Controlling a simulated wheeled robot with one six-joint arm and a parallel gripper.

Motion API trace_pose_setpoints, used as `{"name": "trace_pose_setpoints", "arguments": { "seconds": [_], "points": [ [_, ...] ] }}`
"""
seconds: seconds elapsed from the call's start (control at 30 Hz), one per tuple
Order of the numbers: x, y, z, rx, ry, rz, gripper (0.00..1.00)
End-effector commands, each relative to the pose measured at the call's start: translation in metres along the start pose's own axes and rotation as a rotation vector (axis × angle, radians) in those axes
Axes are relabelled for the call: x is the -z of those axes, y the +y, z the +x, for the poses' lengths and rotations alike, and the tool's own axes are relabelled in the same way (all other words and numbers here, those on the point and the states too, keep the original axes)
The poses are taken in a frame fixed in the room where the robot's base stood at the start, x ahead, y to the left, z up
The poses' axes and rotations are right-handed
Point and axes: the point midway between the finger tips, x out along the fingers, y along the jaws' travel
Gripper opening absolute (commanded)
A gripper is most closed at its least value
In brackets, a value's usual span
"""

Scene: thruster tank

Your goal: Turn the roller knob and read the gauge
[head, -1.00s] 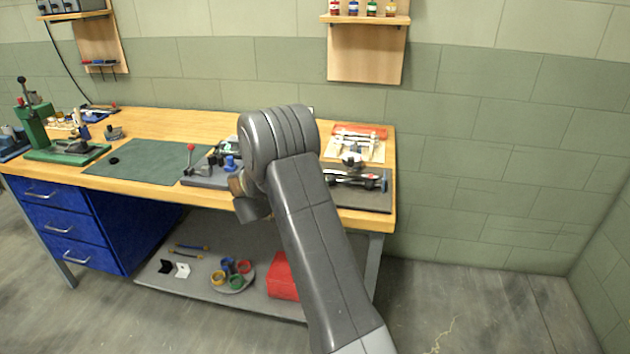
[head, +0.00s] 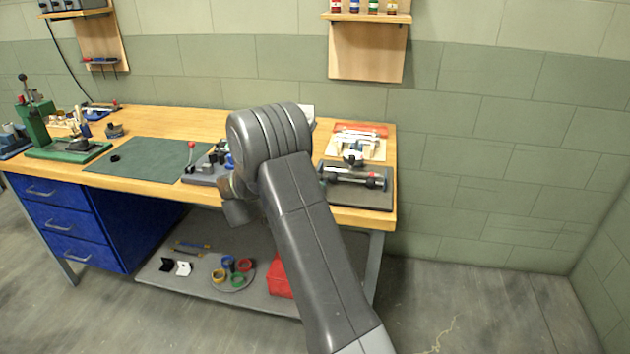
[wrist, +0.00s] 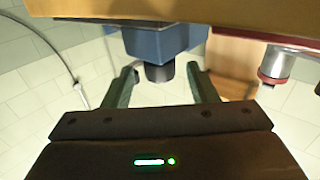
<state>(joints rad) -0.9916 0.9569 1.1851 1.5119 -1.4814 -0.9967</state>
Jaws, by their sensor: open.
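A roller assembly (head: 352,177) with a rod and red and blue end parts lies on a dark base plate at the right end of the bench, partly hidden by my arm. In the wrist view, a blue block (wrist: 150,42) with a dark cylindrical knob (wrist: 158,73) shows below a wooden edge. My gripper (wrist: 161,76) is open and empty; its two fingers show on either side of the knob in the picture. I cannot tell how far off the knob is. I cannot make out a gauge.
The wooden bench (head: 185,120) carries a green mat (head: 150,158), a green press (head: 40,130) and a red-handled fixture (head: 190,160). A red box (head: 280,278) and coloured rings stand on the lower shelf. A silver and red cylinder (wrist: 277,66) is right of the fingers.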

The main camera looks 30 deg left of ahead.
Motion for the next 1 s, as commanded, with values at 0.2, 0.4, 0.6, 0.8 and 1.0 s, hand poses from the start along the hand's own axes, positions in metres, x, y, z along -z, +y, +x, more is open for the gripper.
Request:
{"name": "trace_pose_setpoints", "arguments": {
  "seconds": [0.2,0.4,0.6,0.8,1.0],
  "points": [
    [-0.001,-0.001,-0.053,0.004,0.0,0.001,0.52],
    [-0.001,-0.001,-0.089,0.002,0.0,0.001,0.52],
    [0.0,-0.001,-0.105,0.001,0.0,0.0,0.52],
    [0.0,0.0,-0.106,0.0,0.0,0.0,0.52],
    [0.004,-0.003,-0.104,0.018,-0.001,-0.002,0.54]
  ]
}}
